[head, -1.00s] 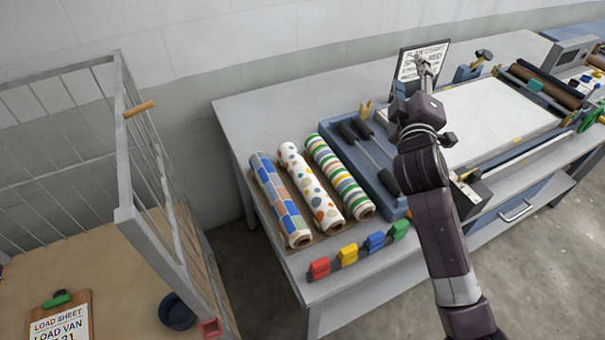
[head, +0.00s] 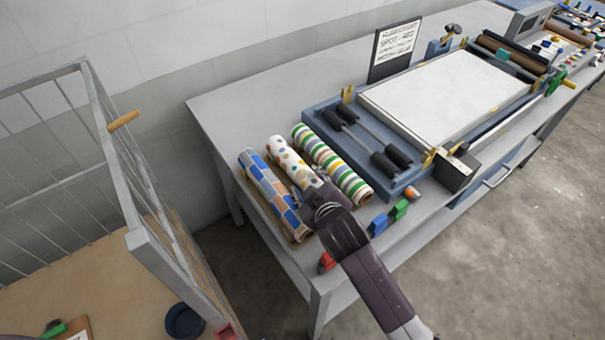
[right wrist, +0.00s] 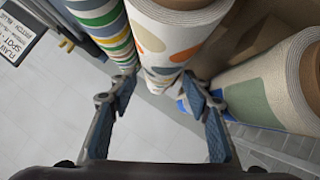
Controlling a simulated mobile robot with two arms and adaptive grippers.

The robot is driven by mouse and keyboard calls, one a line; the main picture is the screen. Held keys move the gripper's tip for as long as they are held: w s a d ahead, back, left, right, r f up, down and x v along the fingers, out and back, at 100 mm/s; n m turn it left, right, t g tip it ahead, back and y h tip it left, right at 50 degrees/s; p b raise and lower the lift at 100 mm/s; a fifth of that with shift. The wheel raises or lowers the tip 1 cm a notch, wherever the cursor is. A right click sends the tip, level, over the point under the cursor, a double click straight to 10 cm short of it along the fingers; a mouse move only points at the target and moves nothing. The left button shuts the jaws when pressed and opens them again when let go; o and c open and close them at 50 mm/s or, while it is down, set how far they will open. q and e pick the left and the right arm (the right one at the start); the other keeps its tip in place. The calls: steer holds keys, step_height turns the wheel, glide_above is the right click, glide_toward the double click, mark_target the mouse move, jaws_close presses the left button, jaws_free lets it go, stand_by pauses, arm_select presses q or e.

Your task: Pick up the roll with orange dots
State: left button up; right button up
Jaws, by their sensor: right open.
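The roll with orange dots (head: 288,160) is white with several coloured dots and lies in the middle of three rolls on the table. My right gripper (head: 312,188) is over its near part and hides its near end in the head view. In the right wrist view the dotted roll (right wrist: 165,42) runs between the fingertips of my right gripper (right wrist: 158,84). The fingers are apart, one to each side of it; I cannot tell whether they touch it. My left gripper is not in view.
A blue checked roll (head: 270,195) lies close on the left and a striped roll (head: 335,165) close on the right. A blue tray (head: 320,118) with black-handled tools lies to the right. Coloured clips, one green (head: 399,209), line the front edge. A wire cage (head: 135,215) stands left.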

mark_target(304, 180)
steer(key=p+x, duration=0.1)
steer(key=x, duration=0.2)
steer(key=shift+a, duration=0.15)
steer(key=shift+w+a+f, duration=0.1)
steer(key=shift+w+f, duration=0.3)
steer(key=shift+w, duration=0.15)
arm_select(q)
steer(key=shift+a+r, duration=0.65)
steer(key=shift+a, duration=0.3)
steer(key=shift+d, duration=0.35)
arm_select(e)
steer(key=c, duration=1.2)
